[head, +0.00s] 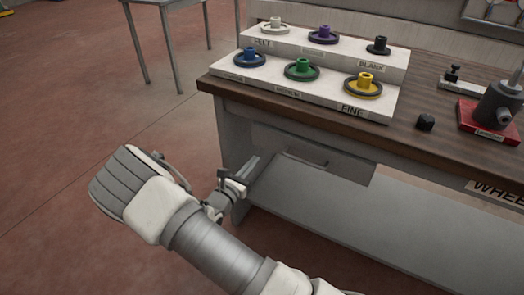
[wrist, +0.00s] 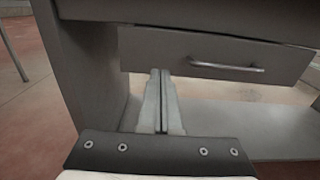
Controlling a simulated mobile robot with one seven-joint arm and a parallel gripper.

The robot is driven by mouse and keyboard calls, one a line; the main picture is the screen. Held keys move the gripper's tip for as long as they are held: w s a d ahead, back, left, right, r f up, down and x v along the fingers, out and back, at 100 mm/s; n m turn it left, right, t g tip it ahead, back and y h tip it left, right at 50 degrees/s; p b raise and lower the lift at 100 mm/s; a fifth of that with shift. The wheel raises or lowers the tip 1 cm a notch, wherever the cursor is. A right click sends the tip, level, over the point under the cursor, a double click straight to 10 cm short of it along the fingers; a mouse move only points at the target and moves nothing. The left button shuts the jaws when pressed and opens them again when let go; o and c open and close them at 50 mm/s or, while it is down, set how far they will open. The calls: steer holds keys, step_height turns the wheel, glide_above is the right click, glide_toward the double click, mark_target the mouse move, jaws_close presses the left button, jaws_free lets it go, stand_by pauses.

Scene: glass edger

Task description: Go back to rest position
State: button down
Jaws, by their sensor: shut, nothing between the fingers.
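My gripper (head: 249,169) is at the left end of the workbench, below the wooden top and just left of the drawer (head: 322,158). In the wrist view the two fingers of my gripper (wrist: 162,75) lie together, shut and empty. They point towards the grey drawer front (wrist: 205,52), near its lower left part. I cannot tell whether the fingertips touch it. The drawer handle (wrist: 227,66) is to the right of the fingertips and apart from them.
The wooden benchtop (head: 420,85) holds a white two-step stand (head: 225,73) with several coloured wheels. A black cube (head: 425,122) and a red-based device (head: 490,122) are at right. A lower shelf (head: 360,220) runs under the drawer. Open floor (head: 60,90) lies left.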

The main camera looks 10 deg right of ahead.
steer(key=v, duration=0.4)
steer(key=s+d+r+m+g+y, duration=0.3)
steer(key=s+d+r+m+g, duration=0.4)
steer(key=s+r+m, duration=0.3)
steer(key=s+d+r+m+g+y, duration=0.2)
steer(key=s+d+r+m+g, duration=0.55)
steer(key=m, duration=0.45)
steer(key=s+a+r+m+t+y, duration=0.5)
steer(key=s+r+m+t+y, duration=0.1)
steer(key=s+r, duration=0.45)
step_height(320, 180, up, 16)
steer(key=p, duration=1.7)
steer(key=shift+p, duration=0.4)
steer(key=shift+m, duration=0.3)
